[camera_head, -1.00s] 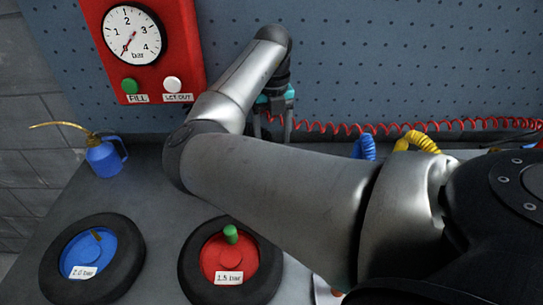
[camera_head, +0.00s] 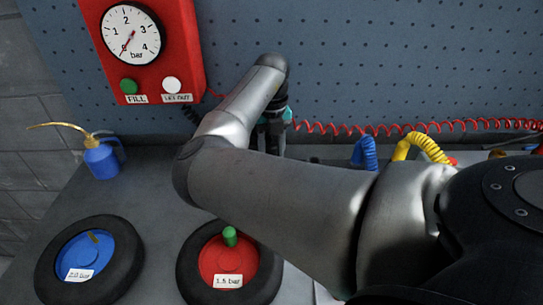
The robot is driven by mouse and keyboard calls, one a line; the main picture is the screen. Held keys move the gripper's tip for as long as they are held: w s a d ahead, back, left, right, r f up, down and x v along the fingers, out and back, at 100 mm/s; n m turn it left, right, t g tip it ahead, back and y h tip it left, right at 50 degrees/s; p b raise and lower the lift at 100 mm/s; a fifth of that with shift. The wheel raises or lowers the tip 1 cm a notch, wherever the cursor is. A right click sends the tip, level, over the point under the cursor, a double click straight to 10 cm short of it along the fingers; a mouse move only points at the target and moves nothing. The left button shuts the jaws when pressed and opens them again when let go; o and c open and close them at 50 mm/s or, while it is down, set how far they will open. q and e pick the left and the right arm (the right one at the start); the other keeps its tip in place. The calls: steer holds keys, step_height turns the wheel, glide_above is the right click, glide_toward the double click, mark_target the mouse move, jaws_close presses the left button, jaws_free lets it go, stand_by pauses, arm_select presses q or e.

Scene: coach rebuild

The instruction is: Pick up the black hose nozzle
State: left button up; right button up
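My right arm crosses the view from the lower right, and its gripper (camera_head: 272,143) points down in front of the pegboard, over the back of the bench. Its fingers are small and dark here, and the gap between them is unclear. I cannot make out the black hose nozzle. A red coiled hose (camera_head: 400,128) runs along the back of the bench toward the gripper from the right. A short dark piece (camera_head: 190,113) and a bit of red line show left of my arm, below the gauge box. My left gripper is not in view.
The red gauge box (camera_head: 150,75) hangs at the upper left. A blue oil can (camera_head: 103,160) stands on the bench below it. Two tyres, one with a blue hub (camera_head: 85,257) and one with a red hub (camera_head: 215,262), lie in front. Blue (camera_head: 366,152) and yellow (camera_head: 422,146) hoses are at the right.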

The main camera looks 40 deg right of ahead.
jaws_close()
steer(key=shift+r, duration=0.1)
stand_by(0.3)
step_height(320, 180, up, 25)
steer(key=p, duration=0.9)
steer(key=shift+f, duration=0.2)
stand_by(0.5)
